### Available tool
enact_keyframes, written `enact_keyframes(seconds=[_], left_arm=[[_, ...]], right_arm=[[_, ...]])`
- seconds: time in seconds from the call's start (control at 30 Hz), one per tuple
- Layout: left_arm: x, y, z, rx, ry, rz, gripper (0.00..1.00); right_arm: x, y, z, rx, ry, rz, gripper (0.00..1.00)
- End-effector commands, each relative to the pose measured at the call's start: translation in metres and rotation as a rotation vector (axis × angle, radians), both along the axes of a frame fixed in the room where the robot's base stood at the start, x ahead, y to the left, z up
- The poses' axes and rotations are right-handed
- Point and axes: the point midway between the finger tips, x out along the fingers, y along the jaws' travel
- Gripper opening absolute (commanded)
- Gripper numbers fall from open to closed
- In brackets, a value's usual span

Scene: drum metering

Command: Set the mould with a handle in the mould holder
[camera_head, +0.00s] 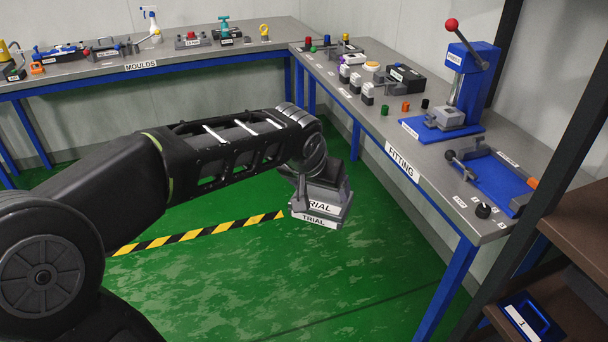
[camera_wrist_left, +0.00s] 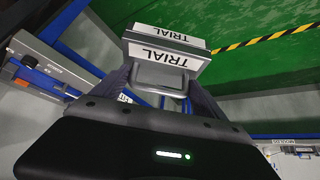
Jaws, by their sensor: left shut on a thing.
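A grey block-shaped mould with TRIAL labels (camera_head: 314,213) hangs over the green floor, left of the fitting bench. It also shows in the left wrist view (camera_wrist_left: 166,48), with its grey handle toward me. My left gripper (camera_head: 322,180) is shut on it at the handle, and the dark fingers flank the handle in the left wrist view (camera_wrist_left: 160,85). A blue plate with grey rails and a clamp (camera_head: 495,180), apparently the mould holder, lies at the near end of the fitting bench, right of the gripper. No mould shows on it. My right gripper is out of view.
The fitting bench (camera_head: 432,185) has a blue press (camera_head: 467,75) with a red-knobbed lever behind the blue plate, and a black knob (camera_head: 483,211) in front. Small coloured parts stand farther back. A dark shelf rack (camera_head: 585,235) rises at right. The moulds bench (camera_head: 170,62) is behind.

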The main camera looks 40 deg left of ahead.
Motion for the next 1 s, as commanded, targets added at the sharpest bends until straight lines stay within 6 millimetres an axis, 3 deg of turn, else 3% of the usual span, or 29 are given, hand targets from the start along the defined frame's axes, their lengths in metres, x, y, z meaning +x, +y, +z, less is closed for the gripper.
enact_keyframes(seconds=[0.03, 0.2, 0.43, 0.6, 1.0], left_arm=[[0.017, -0.017, -0.013, -0.001, 0.002, -0.036, 0.11], [0.056, -0.070, -0.054, -0.002, -0.001, -0.132, 0.11], [0.079, -0.124, -0.090, 0.000, -0.005, -0.222, 0.11], [0.082, -0.135, -0.097, 0.000, -0.007, -0.240, 0.11], [0.082, -0.134, -0.097, 0.000, -0.007, -0.239, 0.11]], right_arm=[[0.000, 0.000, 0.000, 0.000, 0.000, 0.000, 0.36], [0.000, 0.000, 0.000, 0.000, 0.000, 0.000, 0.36], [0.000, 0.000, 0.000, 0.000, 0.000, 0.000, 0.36], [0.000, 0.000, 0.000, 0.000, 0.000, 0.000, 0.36], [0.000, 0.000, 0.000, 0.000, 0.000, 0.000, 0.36]])
